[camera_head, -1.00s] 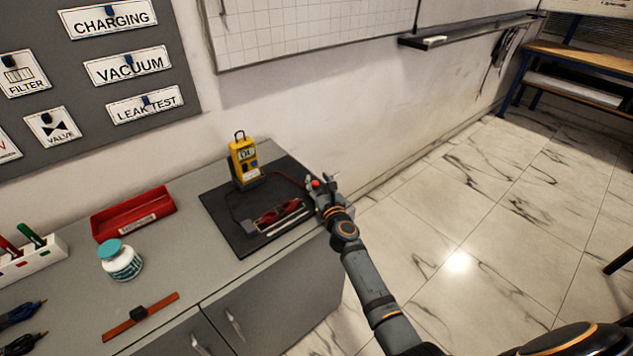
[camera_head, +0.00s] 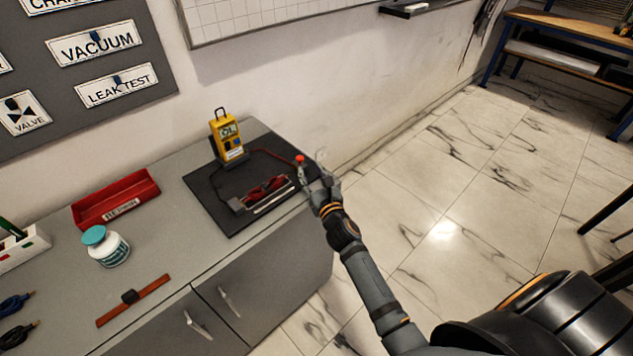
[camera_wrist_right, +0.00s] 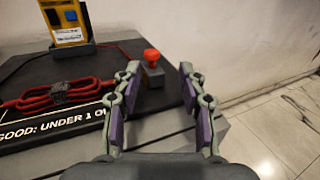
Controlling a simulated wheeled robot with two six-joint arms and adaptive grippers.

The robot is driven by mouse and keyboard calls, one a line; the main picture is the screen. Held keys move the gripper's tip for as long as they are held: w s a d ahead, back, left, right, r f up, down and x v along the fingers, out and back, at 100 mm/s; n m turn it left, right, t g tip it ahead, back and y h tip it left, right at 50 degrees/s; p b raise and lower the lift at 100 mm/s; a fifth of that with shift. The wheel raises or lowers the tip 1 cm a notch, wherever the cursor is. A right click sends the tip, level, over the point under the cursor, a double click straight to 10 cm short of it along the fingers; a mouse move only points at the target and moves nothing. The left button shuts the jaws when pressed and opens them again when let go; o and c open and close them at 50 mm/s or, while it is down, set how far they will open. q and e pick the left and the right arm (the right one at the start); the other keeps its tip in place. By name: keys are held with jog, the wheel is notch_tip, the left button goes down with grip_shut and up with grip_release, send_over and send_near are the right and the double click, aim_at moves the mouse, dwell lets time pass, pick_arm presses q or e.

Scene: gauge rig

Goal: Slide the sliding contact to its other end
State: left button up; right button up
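The part that looks like the sliding contact is a red-topped knob on a small grey block (camera_head: 301,161), at the right side of the black board (camera_head: 205,193). In the right wrist view the red knob (camera_wrist_right: 152,56) stands upright just beyond the left fingertip. My right gripper (camera_head: 322,183) is at the board's right edge, nearer than the knob. In the wrist view the right gripper (camera_wrist_right: 160,88) has its fingers apart with nothing between them. A rail under the block cannot be made out. My left gripper is not in view.
A yellow meter (camera_head: 228,137) stands on the board, with a bundled red lead (camera_head: 265,187). Left on the bench are a red tray (camera_head: 117,201), a white jar (camera_head: 106,247) and an orange strip with a black block (camera_head: 131,298). The wall is behind; open floor lies right.

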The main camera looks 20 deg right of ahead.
jog(key=shift+s+a, duration=0.1)
jog(key=shift+s, duration=1.9)
